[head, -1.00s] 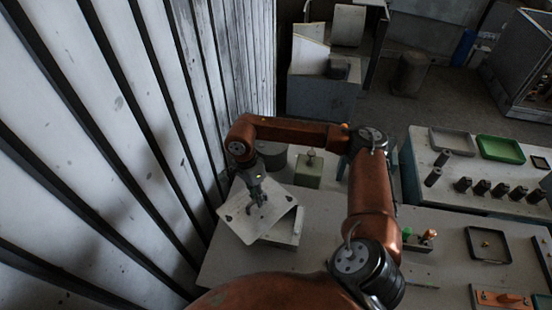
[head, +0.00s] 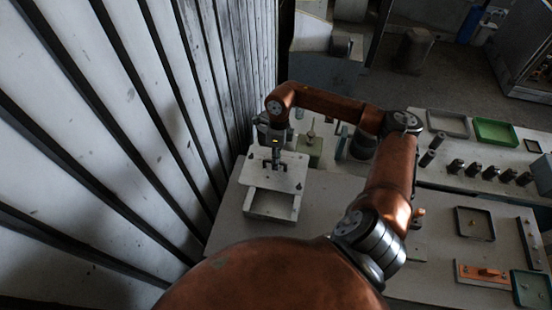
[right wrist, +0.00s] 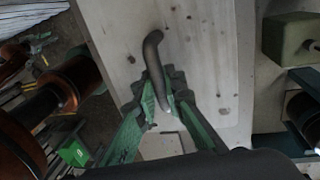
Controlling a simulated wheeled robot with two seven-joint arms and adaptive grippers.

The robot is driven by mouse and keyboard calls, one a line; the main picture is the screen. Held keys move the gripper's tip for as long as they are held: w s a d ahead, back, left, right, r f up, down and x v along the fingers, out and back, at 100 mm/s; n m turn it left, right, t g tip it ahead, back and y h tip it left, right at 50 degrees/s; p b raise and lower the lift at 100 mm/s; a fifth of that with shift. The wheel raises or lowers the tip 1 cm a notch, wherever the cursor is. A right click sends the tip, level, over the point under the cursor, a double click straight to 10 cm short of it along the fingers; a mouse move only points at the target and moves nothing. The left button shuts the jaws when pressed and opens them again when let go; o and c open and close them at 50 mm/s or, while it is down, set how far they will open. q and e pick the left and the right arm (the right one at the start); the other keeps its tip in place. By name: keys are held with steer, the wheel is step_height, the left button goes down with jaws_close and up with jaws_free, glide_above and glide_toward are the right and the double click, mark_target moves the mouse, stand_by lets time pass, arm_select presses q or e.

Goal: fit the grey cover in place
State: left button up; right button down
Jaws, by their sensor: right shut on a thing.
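The grey cover (head: 291,176) is a flat plate with small dark holes near its corners. It also shows in the right wrist view (right wrist: 196,40), with a bent dark handle (right wrist: 153,62). My right gripper (head: 275,166) is shut on this handle; its green fingers (right wrist: 160,100) close around it in the wrist view. The pale, open box-like housing (head: 271,218) stands on the bench below. The cover lies over its far part, offset to the back, with its edges about parallel to the housing. I cannot tell whether they touch. My left gripper is out of view.
A green block with a knob (head: 309,148) and a dark cylinder (head: 362,146) stand close behind and right of the cover. A corrugated wall (head: 150,120) runs close on the left. Trays and fittings lie at right; the bench's middle (head: 325,215) is clear.

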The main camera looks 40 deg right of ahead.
step_height(320, 180, down, 19)
steer(key=b, duration=1)
steer(key=shift+s+a+r, duration=0.15)
steer(key=shift+s+a, duration=0.05)
steer(key=shift+a, duration=0.1)
steer(key=shift+f+b, duration=0.45)
steer(key=shift+b, duration=0.2)
stand_by(0.3)
